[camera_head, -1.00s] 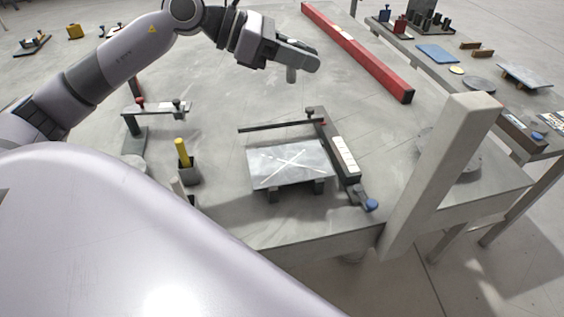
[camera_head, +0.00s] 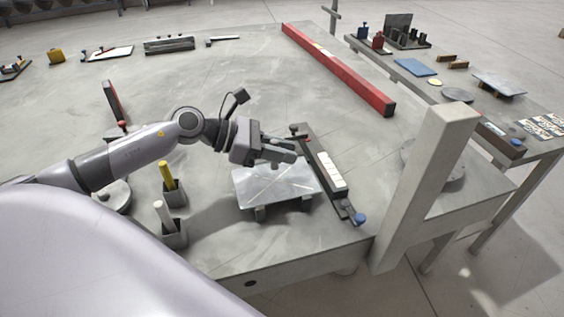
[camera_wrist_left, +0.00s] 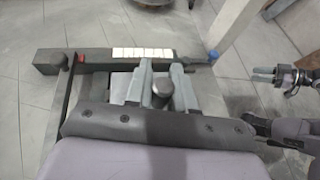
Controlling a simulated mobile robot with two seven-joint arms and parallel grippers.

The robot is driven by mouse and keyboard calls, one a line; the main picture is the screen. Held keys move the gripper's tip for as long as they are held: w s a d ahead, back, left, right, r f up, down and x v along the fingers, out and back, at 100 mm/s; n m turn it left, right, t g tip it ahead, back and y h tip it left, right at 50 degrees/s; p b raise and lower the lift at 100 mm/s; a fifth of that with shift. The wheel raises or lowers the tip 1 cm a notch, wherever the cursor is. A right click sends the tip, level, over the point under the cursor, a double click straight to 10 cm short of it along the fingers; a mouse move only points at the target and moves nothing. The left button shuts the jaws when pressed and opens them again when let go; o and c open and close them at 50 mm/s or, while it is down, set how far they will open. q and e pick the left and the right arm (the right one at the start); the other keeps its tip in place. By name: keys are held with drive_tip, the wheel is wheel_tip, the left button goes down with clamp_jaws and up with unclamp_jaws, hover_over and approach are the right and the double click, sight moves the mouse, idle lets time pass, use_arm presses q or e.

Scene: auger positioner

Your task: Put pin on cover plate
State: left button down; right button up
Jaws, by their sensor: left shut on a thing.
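The cover plate (camera_head: 262,193) is a flat grey metal sheet with a pale cross on top, lying raised on dark supports. My left gripper (camera_head: 284,152) is over its back edge in the head view. In the left wrist view the gripper (camera_wrist_left: 162,86) is shut on the pin (camera_wrist_left: 161,90), a dark round-ended cylinder between the two fingers. The pin's lower end is hidden, so I cannot tell whether it touches the plate. My right gripper (camera_wrist_left: 264,75) shows at the right of the left wrist view, with its two fingers apart and nothing visible between them.
A dark rail with white tiles (camera_head: 329,170) and a blue knob (camera_head: 360,218) runs along the plate's right side. Two small holders with a yellow rod (camera_head: 167,176) and a pale rod (camera_head: 163,215) stand left. A post (camera_head: 425,190) rises at right. A long red bar (camera_head: 340,70) lies behind.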

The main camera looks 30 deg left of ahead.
use_arm(q)
drive_tip(key=shift+f, duration=1.7)
drive_tip(key=shift+f, duration=0.15)
drive_tip(key=c, duration=1)
unclamp_jaws()
drive_tip(key=shift+o, duration=0.2)
drive_tip(key=shift+a, duration=0.1)
drive_tip(key=b+v, duration=0.1)
drive_tip(key=v, duration=0.7)
drive_tip(key=shift+s+a+r, duration=0.1)
drive_tip(key=shift+s+r, duration=0.15)
drive_tip(key=shift+v, duration=1.7)
